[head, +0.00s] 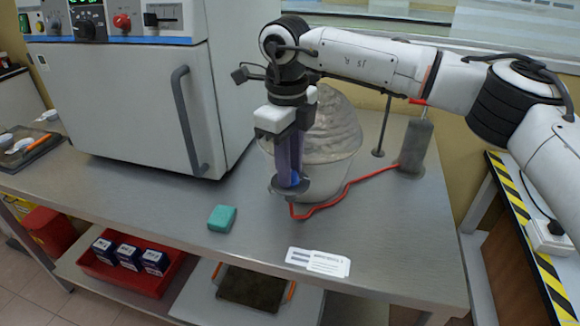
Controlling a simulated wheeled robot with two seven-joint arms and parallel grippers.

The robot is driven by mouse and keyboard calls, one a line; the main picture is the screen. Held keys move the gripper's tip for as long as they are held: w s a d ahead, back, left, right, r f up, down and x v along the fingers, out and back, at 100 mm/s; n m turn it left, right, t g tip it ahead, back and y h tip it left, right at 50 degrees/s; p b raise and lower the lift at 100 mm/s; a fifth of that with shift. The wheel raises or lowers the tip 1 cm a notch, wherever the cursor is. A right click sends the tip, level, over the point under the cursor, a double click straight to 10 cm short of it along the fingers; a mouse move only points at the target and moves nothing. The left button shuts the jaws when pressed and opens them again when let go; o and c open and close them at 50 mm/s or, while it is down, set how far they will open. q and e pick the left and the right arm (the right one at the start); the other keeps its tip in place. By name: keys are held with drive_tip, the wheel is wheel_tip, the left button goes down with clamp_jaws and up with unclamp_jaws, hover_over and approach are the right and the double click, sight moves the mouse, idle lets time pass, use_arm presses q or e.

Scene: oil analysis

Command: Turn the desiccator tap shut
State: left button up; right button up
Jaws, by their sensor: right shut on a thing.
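The desiccator (338,130) is a clear glass vessel with a domed lid, standing on the steel bench behind my right gripper. My right gripper (291,182) points down at the front left of the vessel and is shut on the blue desiccator tap (295,178), of which only a little shows between the fingers. The fingers hide most of the tap, so its turn angle cannot be read. A red hose (335,200) starts just below the fingertips and runs right to a grey cylinder (415,147). My left gripper is not in view.
A white oven (130,110) with a grey handle stands at the left. A teal block (222,218) and a white label card (318,262) lie on the bench (400,240) in front. A thin stand rod (382,125) rises right of the desiccator. The front right of the bench is clear.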

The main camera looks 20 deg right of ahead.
drive_tip(key=shift+m, duration=0.8)
drive_tip(key=shift+w+r, duration=0.1)
drive_tip(key=o, duration=1.1)
drive_tip(key=shift+c, duration=0.2)
wheel_tip(320, 180, up, 10)
drive_tip(key=shift+s+a, duration=0.2)
drive_tip(key=shift+a, duration=0.05)
